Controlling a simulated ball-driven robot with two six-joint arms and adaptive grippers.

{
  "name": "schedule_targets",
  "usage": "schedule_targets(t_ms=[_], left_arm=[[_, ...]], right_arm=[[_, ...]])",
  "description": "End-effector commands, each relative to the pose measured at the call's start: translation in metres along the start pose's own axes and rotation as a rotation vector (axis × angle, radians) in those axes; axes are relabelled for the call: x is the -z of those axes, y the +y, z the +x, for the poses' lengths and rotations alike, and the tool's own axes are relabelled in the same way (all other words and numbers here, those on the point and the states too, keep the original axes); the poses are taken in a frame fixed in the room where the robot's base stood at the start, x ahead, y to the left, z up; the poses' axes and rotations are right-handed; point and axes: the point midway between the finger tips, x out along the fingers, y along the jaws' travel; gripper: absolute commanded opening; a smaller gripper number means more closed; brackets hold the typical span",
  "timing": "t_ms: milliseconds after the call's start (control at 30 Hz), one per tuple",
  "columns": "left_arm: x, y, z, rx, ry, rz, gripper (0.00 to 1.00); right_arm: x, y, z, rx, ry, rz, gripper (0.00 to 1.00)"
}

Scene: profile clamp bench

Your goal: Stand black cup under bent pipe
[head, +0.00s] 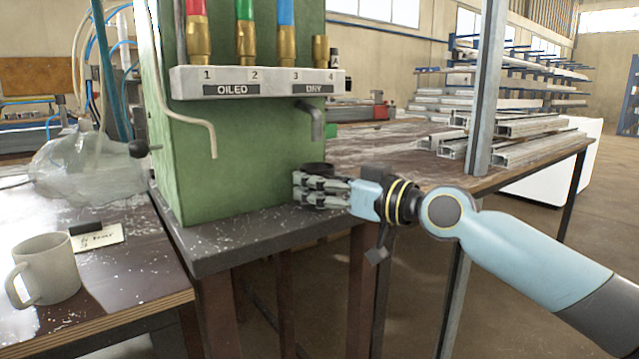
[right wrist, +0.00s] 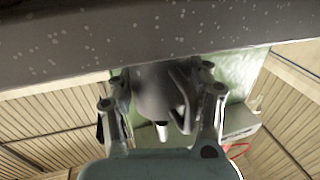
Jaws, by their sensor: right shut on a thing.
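The black cup (head: 317,167) shows as a dark rim just above my right gripper's fingers in the head view; its lower part is hidden by them. My right gripper (head: 312,189) is shut on the cup, low over the dark ledge in front of the green cabinet. A grey bent pipe (head: 315,122) comes down from the cabinet under the DRY label, its end above the cup with a gap. Whether the cup touches the ledge, I cannot tell. In the right wrist view a grey form sits between the fingers (right wrist: 160,98). My left gripper is out of view.
The green cabinet (head: 236,150) stands on the dark ledge (head: 215,246). A thin beige bent pipe (head: 196,120) hangs at its left. A pale mug (head: 46,268), a small card (head: 97,238) and a clear plastic bag (head: 88,168) lie left. A metal post (head: 487,90) rises at right.

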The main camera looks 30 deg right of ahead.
Motion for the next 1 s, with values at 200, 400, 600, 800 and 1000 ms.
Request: schedule_targets(t_ms=[200,400,600,800,1000], left_arm=[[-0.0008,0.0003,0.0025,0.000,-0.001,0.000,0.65],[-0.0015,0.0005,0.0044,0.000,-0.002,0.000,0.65],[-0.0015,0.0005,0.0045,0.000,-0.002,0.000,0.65],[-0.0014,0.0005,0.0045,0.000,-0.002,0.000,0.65],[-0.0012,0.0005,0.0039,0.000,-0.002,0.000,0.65]], right_arm=[[-0.0022,0.0000,0.0001,0.000,0.001,0.000,0.13],[-0.0040,0.0000,0.0001,0.000,0.001,0.000,0.13],[-0.0040,0.0000,0.0000,0.000,0.001,0.000,0.65],[-0.0041,0.0000,0.0000,0.000,0.001,0.000,0.77],[-0.0044,0.0001,-0.0015,0.000,-0.001,0.000,0.77]])
